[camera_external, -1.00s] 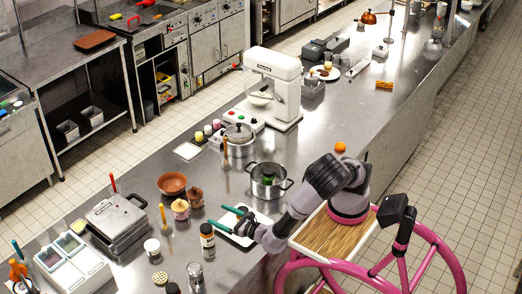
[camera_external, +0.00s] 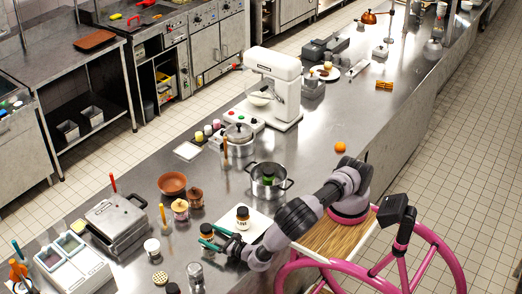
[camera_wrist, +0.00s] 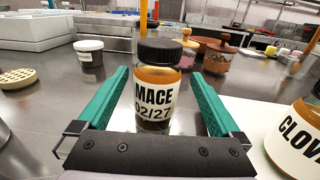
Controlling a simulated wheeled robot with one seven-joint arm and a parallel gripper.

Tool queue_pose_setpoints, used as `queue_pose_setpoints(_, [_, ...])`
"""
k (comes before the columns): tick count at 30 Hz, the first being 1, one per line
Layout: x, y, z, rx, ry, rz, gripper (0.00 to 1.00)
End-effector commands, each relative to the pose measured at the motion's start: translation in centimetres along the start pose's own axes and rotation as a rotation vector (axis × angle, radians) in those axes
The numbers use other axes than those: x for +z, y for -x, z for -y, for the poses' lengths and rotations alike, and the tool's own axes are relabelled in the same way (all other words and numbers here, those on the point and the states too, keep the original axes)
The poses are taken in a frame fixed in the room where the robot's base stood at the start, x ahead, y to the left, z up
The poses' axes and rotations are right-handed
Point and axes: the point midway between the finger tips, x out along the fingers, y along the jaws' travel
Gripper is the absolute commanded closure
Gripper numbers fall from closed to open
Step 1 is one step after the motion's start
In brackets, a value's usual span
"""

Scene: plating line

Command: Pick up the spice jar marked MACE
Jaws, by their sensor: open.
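The MACE jar (camera_wrist: 157,85) is an amber glass jar with a black lid and a white label reading "MACE 02/27". It stands upright on the steel counter. My gripper (camera_wrist: 159,76) is open, with its green fingers on either side of the jar and visible gaps between them and the glass. In the external view the jar (camera_external: 206,231) is partly hidden by the fingers of my gripper (camera_external: 208,237).
A second jar, its label starting "CLOV" (camera_wrist: 297,138), stands close on the right, on a white board (camera_external: 260,226). A white tub (camera_wrist: 89,52) and lidded pots (camera_wrist: 220,57) stand behind. A clear shaker (camera_external: 195,275) is near the front.

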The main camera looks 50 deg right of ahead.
Motion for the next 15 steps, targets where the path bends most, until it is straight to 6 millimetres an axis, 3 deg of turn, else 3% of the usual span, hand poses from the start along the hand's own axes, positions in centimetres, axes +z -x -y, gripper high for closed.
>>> queue_pose_setpoints(9, [0.1, -4.3, -0.2, -0.001, 0.0, 0.001, 0.0])
queue_pose_setpoints(15, [0.1, -4.9, -0.3, 0.001, 0.0, 0.0, 0.0])
